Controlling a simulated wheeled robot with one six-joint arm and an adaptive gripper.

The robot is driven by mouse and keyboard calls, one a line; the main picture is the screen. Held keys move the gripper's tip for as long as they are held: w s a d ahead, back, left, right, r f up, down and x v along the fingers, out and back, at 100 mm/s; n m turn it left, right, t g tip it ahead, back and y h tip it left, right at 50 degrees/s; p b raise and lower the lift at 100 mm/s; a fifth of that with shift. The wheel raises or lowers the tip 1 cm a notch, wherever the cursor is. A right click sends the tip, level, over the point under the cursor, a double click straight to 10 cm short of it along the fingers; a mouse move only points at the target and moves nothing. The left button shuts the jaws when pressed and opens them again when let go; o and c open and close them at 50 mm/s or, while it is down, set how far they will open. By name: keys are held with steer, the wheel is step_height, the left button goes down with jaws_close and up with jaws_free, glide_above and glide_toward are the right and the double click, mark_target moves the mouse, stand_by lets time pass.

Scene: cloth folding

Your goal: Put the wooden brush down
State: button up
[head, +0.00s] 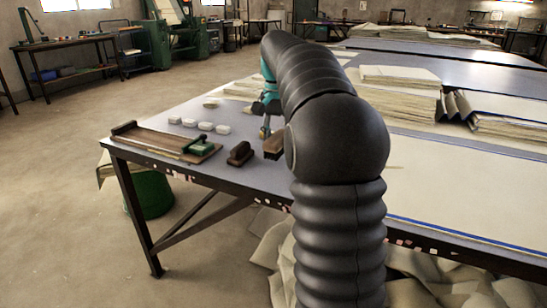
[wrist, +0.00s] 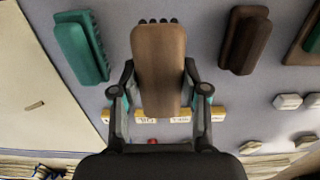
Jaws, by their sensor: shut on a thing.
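The wooden brush (wrist: 158,58), with a light brown back and dark bristles at its far end, is between the two fingers of my gripper (wrist: 158,95) in the wrist view. The fingers are shut on its sides. In the head view the brush (head: 273,147) shows at the near edge of the table (head: 215,186), just right of a dark brown brush. My gripper (head: 264,132) is partly hidden there behind my arm. I cannot tell whether the brush touches the tabletop.
The dark brown brush (head: 240,153) also lies right of the held brush in the wrist view (wrist: 245,40). A teal brush (wrist: 82,46) lies left of it. A wooden board (head: 150,142), white blocks (head: 206,126) and a yellow-white strip (wrist: 146,117) are nearby. Cloth stacks (head: 400,76) lie further back.

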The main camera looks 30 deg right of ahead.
mark_target(274, 155)
steer(key=shift+a+f, duration=0.3)
steer(key=shift+a, duration=0.1)
steer(key=shift+f+b, duration=0.35)
steer(key=shift+f, duration=1.6)
steer(key=shift+f, duration=0.1)
steer(key=o, duration=1.1)
